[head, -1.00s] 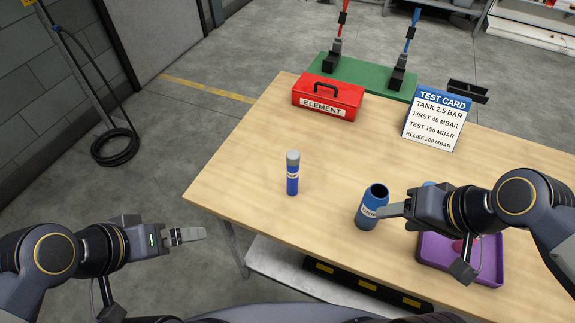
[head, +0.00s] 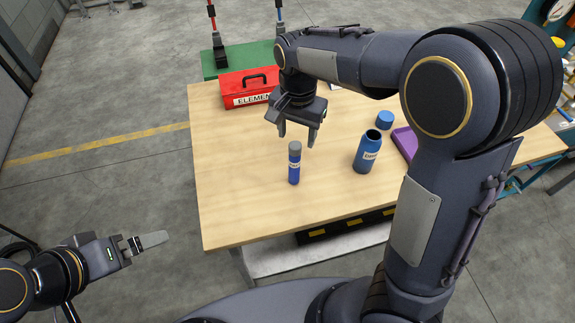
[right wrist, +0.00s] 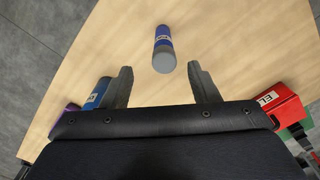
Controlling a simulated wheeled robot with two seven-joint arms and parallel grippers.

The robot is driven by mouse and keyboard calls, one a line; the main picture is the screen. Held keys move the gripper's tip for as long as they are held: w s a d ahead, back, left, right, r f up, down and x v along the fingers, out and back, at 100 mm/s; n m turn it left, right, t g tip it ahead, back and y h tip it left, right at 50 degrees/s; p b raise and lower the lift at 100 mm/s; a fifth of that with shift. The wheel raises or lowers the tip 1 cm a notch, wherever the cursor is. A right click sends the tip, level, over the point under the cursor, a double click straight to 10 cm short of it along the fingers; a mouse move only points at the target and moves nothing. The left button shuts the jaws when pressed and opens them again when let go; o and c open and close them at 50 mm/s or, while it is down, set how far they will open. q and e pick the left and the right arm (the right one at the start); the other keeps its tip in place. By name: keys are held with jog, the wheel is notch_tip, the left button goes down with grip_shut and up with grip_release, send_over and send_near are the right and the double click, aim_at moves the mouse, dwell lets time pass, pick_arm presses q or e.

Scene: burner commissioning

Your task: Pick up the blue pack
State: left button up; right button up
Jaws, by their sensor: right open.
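The blue pack, a slim blue cylinder with a grey cap and a white label, (head: 294,168) stands upright on the wooden table. It also shows in the right wrist view (right wrist: 163,42), just beyond the fingertips. My right gripper (head: 297,136) is open and points down, a little above and behind the pack in the head view. In the right wrist view its fingers (right wrist: 160,70) are spread with nothing between them. My left gripper (head: 142,243) is off the table at the lower left, seen edge-on, so its opening cannot be told.
A blue open-topped canister (head: 366,154) stands right of the pack, with a blue cap (head: 384,119) and a purple tray (head: 405,141) beyond. A red ELEMENT box (head: 234,92) stands at the back left. The table's left front (head: 235,205) is clear.

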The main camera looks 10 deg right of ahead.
aim_at(295, 145)
jog(key=f, duration=0.5)
jog(key=f+p, duration=0.1)
jog(key=f, duration=0.1)
jog(key=shift+w+f, duration=0.2)
jog(key=shift+w, duration=0.2)
grip_shut()
